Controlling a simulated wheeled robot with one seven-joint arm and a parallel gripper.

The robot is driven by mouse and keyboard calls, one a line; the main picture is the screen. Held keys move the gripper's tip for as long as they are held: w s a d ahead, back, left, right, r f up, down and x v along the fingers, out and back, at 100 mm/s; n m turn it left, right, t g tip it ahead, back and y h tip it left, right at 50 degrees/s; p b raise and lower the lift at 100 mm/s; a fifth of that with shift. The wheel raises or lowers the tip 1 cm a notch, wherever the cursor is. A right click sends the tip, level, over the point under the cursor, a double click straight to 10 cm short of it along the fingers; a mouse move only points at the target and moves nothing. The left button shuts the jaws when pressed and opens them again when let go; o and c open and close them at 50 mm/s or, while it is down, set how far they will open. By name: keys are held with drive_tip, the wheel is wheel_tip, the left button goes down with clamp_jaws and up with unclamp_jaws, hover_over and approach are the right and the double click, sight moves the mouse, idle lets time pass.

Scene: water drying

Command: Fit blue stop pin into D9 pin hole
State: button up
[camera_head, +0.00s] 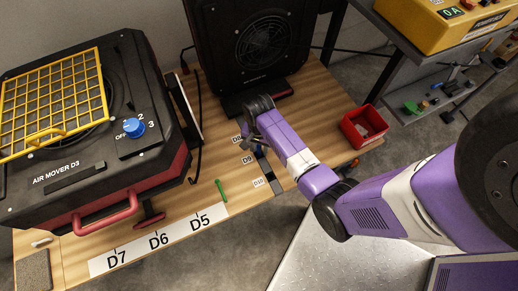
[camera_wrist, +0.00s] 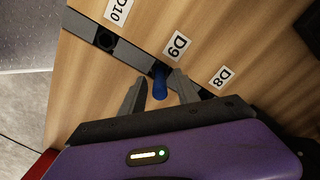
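The blue stop pin (camera_wrist: 159,84) shows in the wrist view at the dark rail (camera_wrist: 132,53), beside the D9 label (camera_wrist: 177,46). Its lower end meets the rail where the D9 hole would be; whether it is seated is hard to tell. My gripper (camera_wrist: 156,80) is open, with one finger on each side of the pin and small gaps visible. In the head view the D9 label (camera_head: 247,160) lies beside the rail (camera_head: 278,187), just below my arm.
A green pin (camera_head: 221,190) lies on the wooden table left of the rail. A red bin (camera_head: 363,126), a black fan (camera_head: 262,50) and the air mover (camera_head: 90,150) stand around.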

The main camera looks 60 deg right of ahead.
wheel_tip(320, 180, up, 10)
drive_tip(key=shift+r+p, duration=0.15)
drive_tip(key=shift+p, duration=0.85)
drive_tip(key=shift+s+a+f, duration=0.2)
drive_tip(key=shift+a+f, duration=0.05)
drive_tip(key=s+a+n+t+h, duration=0.2)
drive_tip(key=s+a+n+t, duration=0.6)
drive_tip(key=a, duration=0.3)
drive_tip(key=s+a+r+n+t, duration=0.2)
drive_tip(key=s+r, duration=0.1)
drive_tip(key=r, duration=0.6)
drive_tip(key=s+a+r+n+t+y, duration=0.1)
drive_tip(key=s+a+r+n+t, duration=0.1)
drive_tip(key=r, duration=0.6)
drive_tip(key=s+a+r+n+t+y, duration=0.1)
drive_tip(key=s+a+r+n+t, duration=0.2)
drive_tip(key=r, duration=0.6)
drive_tip(key=shift+s+a+r+n, duration=0.15)
drive_tip(key=shift+s+r+n, duration=0.2)
drive_tip(key=shift+s, duration=0.75)
